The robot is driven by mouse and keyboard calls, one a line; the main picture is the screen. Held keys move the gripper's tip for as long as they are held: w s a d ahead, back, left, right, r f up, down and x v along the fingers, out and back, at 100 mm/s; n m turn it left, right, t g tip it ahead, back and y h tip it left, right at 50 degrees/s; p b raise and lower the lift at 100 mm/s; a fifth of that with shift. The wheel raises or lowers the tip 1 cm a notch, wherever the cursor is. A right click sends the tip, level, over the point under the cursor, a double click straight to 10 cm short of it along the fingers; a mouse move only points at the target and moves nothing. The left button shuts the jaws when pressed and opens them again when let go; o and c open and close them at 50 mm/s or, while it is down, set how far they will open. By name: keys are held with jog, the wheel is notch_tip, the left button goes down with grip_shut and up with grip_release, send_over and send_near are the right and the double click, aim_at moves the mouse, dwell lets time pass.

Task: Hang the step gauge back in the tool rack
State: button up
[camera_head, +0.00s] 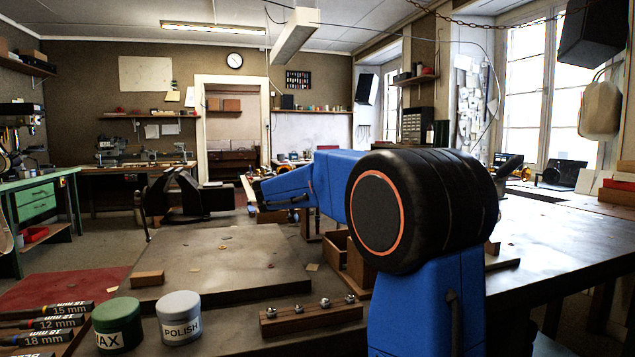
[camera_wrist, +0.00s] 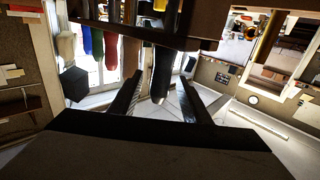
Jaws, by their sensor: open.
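In the wrist view, which looks upside down, my gripper (camera_wrist: 160,80) is open, with its two dark fingers apart. A dark rod-like handle (camera_wrist: 161,72) shows between the fingertips; I cannot tell whether they touch it or whether it is the step gauge. It is in line with several coloured handles (camera_wrist: 97,45) along a dark wooden rack (camera_wrist: 190,41) at the top of the view. In the head view my blue arm reaches away over the bench and hides much of this area. The fingers cannot be made out there.
On the near bench (camera_head: 225,262) stand a green WAX jar (camera_head: 117,325), a grey POLISH jar (camera_head: 180,318) and a wooden block with metal knobs (camera_head: 311,316). Marked rods (camera_head: 47,323) lie at the lower left. A dark vise-like object (camera_head: 185,195) stands beyond. The right bench is mostly clear.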

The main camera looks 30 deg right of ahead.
jog(key=v, duration=1.7)
jog(key=shift+a, duration=0.1)
